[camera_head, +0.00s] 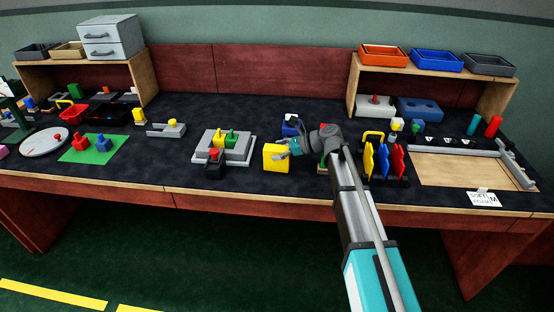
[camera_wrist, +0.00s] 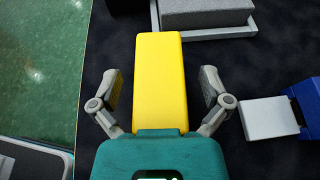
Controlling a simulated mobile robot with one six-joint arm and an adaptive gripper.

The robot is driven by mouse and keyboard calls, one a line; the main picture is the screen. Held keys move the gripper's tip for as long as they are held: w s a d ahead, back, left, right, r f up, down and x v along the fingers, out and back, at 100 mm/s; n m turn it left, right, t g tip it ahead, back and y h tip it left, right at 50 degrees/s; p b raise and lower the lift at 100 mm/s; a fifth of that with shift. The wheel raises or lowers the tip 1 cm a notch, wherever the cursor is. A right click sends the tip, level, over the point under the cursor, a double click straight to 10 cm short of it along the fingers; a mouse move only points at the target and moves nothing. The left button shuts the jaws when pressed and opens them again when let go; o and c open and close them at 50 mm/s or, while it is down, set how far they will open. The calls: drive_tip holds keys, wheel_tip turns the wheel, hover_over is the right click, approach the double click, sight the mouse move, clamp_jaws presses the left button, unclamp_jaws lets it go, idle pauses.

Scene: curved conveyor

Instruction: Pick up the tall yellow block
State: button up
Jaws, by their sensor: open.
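The tall yellow block (camera_head: 276,157) stands on the dark work surface near the front edge of the bench, left of my arm. In the wrist view the yellow block (camera_wrist: 160,80) lies between my two fingers, with a visible gap on each side. My gripper (camera_wrist: 160,90) is open, one finger left and one right of the block. In the head view my gripper (camera_head: 286,150) is at the block's right side. Its fingers are small there and partly overlap the block. The gripper's teal body hides the near end of the block in the wrist view.
A grey fixture (camera_head: 223,146) with yellow and green pieces sits left of the block. A blue and white object (camera_head: 291,127) is just behind the gripper. Yellow, blue and red upright plates (camera_head: 384,160) stand right of my arm. The bench's front edge is close.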

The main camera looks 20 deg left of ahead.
drive_tip(key=c, duration=1.3)
drive_tip(key=shift+o, duration=0.2)
drive_tip(key=shift+r, duration=0.1)
wheel_tip(320, 180, up, 3)
drive_tip(key=p, duration=0.3)
drive_tip(key=s+a+r+p, duration=0.1)
drive_tip(key=s+r+p, duration=0.8)
drive_tip(key=s, duration=0.5)
drive_tip(key=shift+r+p, duration=0.4)
drive_tip(key=shift+p, duration=0.1)
drive_tip(key=shift+a, duration=0.15)
